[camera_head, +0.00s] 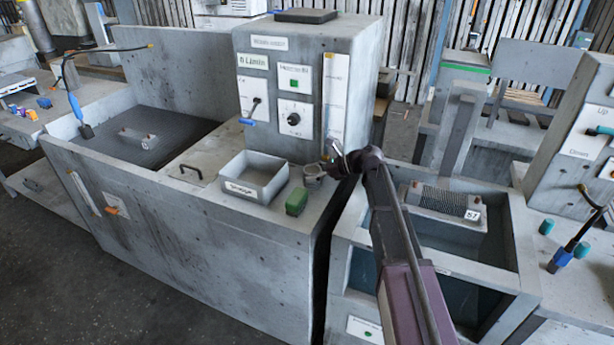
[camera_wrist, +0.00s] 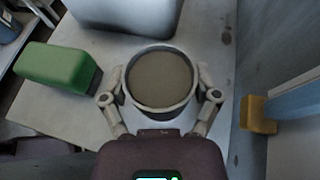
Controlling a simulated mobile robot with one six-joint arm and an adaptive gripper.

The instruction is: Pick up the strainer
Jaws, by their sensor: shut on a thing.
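The strainer (camera_wrist: 160,82) is a small round grey cup with a brownish mesh-like face, seen from above in the wrist view. My gripper (camera_wrist: 161,88) is shut on it, with one finger against each side. In the head view the strainer (camera_head: 313,171) shows small at the right end of the grey counter, beside my gripper (camera_head: 327,168). I cannot tell whether it touches the counter or is slightly above it.
A green block (camera_head: 297,201) lies left of the strainer, and a labelled grey tray (camera_head: 253,178) stands behind the block. The control panel cabinet (camera_head: 305,85) rises behind. A yellow piece (camera_wrist: 258,114) sticks out at the right in the wrist view. An open tank (camera_head: 500,270) lies right.

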